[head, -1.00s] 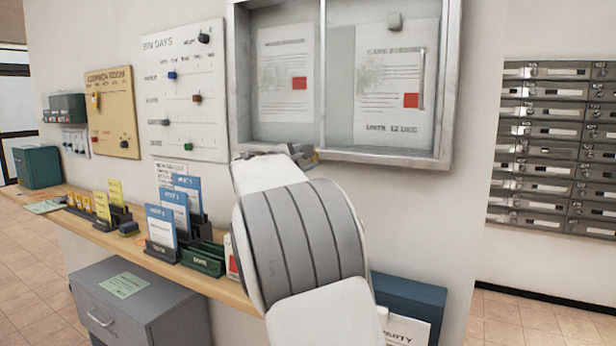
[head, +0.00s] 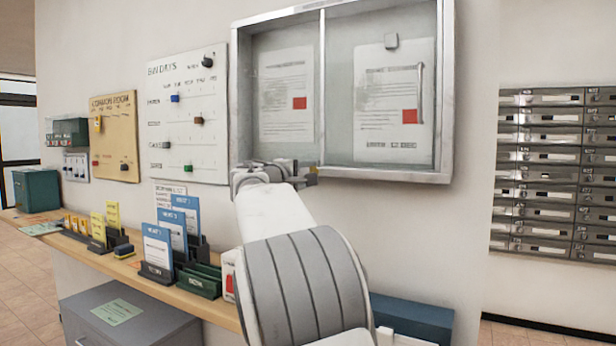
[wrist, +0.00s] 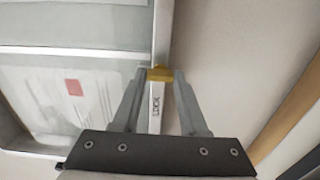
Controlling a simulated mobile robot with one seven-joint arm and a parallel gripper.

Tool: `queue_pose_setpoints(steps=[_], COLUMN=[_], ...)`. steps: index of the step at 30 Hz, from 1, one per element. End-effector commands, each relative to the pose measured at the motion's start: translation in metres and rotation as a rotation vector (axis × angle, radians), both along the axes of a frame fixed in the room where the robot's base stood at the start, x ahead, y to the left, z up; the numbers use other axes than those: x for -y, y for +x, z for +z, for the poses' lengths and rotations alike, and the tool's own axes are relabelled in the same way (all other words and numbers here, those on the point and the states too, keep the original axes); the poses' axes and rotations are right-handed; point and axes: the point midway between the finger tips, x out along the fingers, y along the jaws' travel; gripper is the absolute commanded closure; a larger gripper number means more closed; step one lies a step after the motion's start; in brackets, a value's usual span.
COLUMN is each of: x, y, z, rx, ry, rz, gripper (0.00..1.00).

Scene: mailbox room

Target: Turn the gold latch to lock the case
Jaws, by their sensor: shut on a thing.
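The case (head: 446,90) is a wall-mounted glass notice case with a silver frame and papers inside. In the wrist view the gold latch (wrist: 160,73) sits on the case's frame, above a white strip (wrist: 155,115) lettered LOCK. My gripper (wrist: 160,76) has one finger on each side of the latch and is shut on it. The latch is too small and too covered by my gripper to make out in the head view.
A wooden shelf (head: 215,309) below holds card holders and leaflets. A whiteboard (head: 215,135) hangs left of the case, and metal mailboxes (head: 545,165) stand to the right. A blue box (head: 415,318) is below the case.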

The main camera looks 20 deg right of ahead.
Motion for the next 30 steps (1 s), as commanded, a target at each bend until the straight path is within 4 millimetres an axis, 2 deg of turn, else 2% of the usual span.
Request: queue_pose_setpoints(steps=[5,6,10,11,23,30], x=[0.0,0.0,0.0,0.0,-0.007,-0.044], y=[0.0,0.0,0.0,0.0,-0.005,-0.033], z=[0.0,0.0,0.0,0.0,0.0,0.0], rx=[0.001,0.001,0.0,0.0,0.0,0.0], ry=[0.002,0.002,0.001,0.001,0.0,0.001], rz=[0.0,0.0,0.0,0.0,0.0,0.005], gripper=[1.0,0.54,0.31,0.28,0.28,0.28])
